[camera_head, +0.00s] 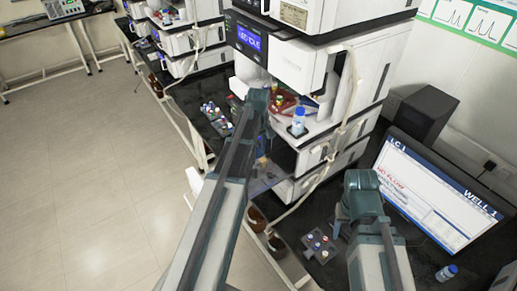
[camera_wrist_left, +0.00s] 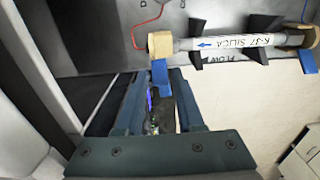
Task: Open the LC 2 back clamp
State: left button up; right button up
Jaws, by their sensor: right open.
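In the left wrist view a grey column labelled "K-37 SILICA" (camera_wrist_left: 230,42) lies across dark clips (camera_wrist_left: 196,40), with tan end fittings (camera_wrist_left: 160,44). A blue tab (camera_wrist_left: 160,78) hangs below the left fitting; I cannot tell whether it belongs to the back clamp. My left gripper (camera_wrist_left: 160,84) is open, its fingertips on either side of the tab; contact is unclear. In the head view the left gripper (camera_head: 260,103) reaches the stack whose display (camera_head: 250,38) reads idle; the clamp is hidden there. My right gripper (camera_head: 341,222) is open and empty above the black bench.
A monitor (camera_head: 428,195) marked "LC 1" stands right of my right arm. A blue-capped bottle (camera_head: 298,122) stands on the stack. Brown bottles (camera_head: 275,243) and a small vial rack (camera_head: 319,246) are low near the bench edge. A second stack (camera_head: 190,40) is behind left.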

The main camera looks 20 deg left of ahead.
pick_arm(q)
grip_shut()
